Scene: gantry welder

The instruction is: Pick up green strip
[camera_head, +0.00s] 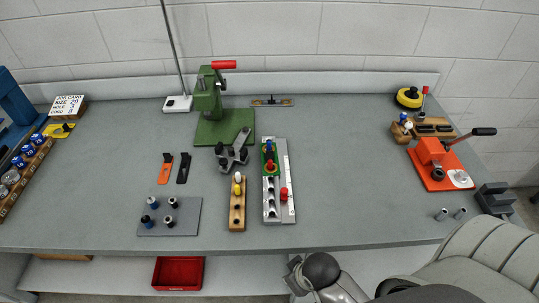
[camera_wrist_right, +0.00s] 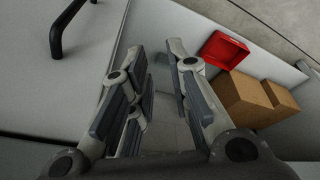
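A small green strip (camera_head: 270,158) sits at the far end of a pale slotted rail fixture (camera_head: 272,213) near the middle of the bench. A blue knob (camera_head: 268,146) and a red knob (camera_head: 270,167) stand on it. My right gripper (camera_wrist_right: 158,88) shows in the right wrist view with its fingers spread apart and nothing between them. It is away from the strip, which that view does not show. My left gripper is in neither view.
A green press (camera_head: 212,105) stands behind the strip to the left. A wooden block with pegs (camera_head: 237,215) is left of the rail. A red bin (camera_wrist_right: 223,50) and cardboard boxes (camera_wrist_right: 243,98) lie low.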

